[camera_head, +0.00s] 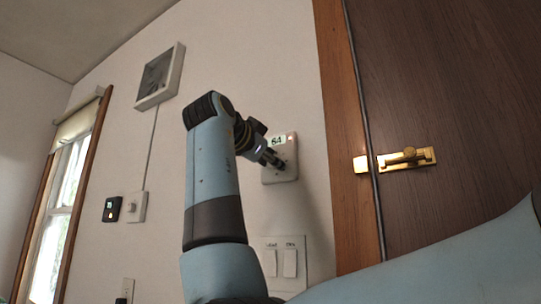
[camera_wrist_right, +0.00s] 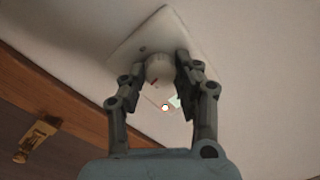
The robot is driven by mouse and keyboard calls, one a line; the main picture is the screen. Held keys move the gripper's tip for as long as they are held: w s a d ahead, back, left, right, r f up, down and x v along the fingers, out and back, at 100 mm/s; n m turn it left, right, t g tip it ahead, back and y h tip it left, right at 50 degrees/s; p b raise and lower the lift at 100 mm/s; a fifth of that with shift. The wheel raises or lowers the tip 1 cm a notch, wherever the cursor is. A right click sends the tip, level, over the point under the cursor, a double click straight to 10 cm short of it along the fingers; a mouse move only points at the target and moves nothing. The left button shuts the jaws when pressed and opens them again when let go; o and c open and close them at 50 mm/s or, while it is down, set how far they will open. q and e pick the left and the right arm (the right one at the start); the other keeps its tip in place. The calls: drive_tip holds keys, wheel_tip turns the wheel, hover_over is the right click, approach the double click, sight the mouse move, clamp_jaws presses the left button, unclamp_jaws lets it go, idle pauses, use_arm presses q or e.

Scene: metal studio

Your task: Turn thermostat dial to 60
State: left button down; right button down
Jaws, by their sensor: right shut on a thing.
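The thermostat (camera_head: 287,172) is a pale square plate on the wall, and its small display (camera_head: 277,141) appears to read 64. My right gripper (camera_head: 275,161) is at the thermostat and hides the dial in the head view. In the right wrist view the thermostat plate (camera_wrist_right: 150,30) is tilted, and the round pale dial (camera_wrist_right: 158,68) sits between the fingertips. My right gripper (camera_wrist_right: 168,70) is shut on the dial. A small red mark shows on the dial's face. My left gripper is not in view.
A wooden door frame (camera_head: 345,130) and a dark door with a brass latch (camera_head: 407,158) stand right of the thermostat. Light switches (camera_head: 290,263) are below it. A small dark panel (camera_head: 112,209) and a square vent (camera_head: 159,76) are on the wall to the left.

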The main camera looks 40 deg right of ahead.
drive_tip(key=shift+r+n+p, duration=0.1)
drive_tip(key=shift+n+p, duration=3.25)
drive_tip(key=shift+n, duration=0.25)
drive_tip(key=c, duration=1)
unclamp_jaws()
drive_tip(key=shift+o, duration=0.2)
wheel_tip(320, 180, up, 10)
drive_tip(key=shift+f, duration=0.1)
